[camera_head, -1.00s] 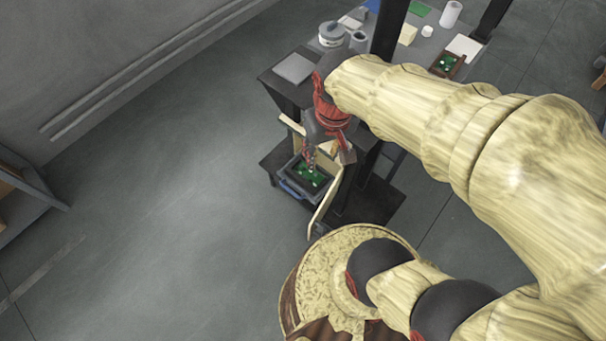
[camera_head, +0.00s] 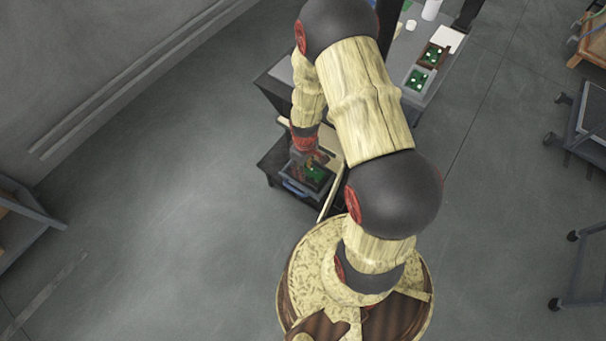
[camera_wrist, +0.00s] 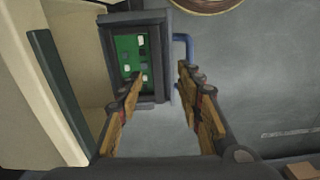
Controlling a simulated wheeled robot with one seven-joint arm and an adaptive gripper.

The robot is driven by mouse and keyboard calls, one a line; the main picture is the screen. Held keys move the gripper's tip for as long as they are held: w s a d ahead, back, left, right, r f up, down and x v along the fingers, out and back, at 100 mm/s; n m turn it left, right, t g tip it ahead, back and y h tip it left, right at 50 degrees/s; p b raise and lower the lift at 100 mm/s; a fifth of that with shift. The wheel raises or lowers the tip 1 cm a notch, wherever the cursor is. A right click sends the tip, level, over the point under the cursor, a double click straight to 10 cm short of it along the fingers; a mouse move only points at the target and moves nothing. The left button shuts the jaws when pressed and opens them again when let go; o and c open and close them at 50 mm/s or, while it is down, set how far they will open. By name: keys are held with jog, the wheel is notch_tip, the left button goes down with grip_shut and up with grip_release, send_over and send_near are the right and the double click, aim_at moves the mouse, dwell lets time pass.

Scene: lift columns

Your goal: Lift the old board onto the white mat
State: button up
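A green circuit board (camera_head: 316,173) lies in a dark-rimmed tray (camera_head: 297,186) with a blue handle, low down beside the workbench. In the wrist view the board (camera_wrist: 130,58) sits inside the dark frame of the tray (camera_wrist: 155,18). My gripper (camera_wrist: 160,77) is open and empty, its two fingers spread, with the board ahead and to the left of the gap. In the head view my gripper (camera_head: 311,158) is over the tray and partly hides the board. A white mat (camera_head: 447,39) lies on the bench top. I cannot tell which board is the old one.
Two more green boards sit on the bench, one in a brown tray (camera_head: 432,54) and one in a grey tray (camera_head: 418,79). A pale upright panel (camera_head: 331,192) stands close at the tray's right side.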

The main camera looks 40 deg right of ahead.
aim_at(309, 172)
jog(key=shift+d+f, duration=0.1)
jog(key=shift+f, duration=0.05)
jog(key=shift+f+b, duration=0.3)
jog(key=shift+f, duration=0.55)
jog(key=f, duration=0.2)
jog(key=f+b, duration=0.1)
jog(key=f, duration=0.1)
jog(key=f+b, duration=0.1)
jog(key=f, duration=0.1)
jog(key=shift+w+d, duration=0.1)
jog(key=shift+w, duration=0.15)
jog(key=shift+r, duration=0.15)
jog(key=shift+c, duration=1.1)
grip_shut()
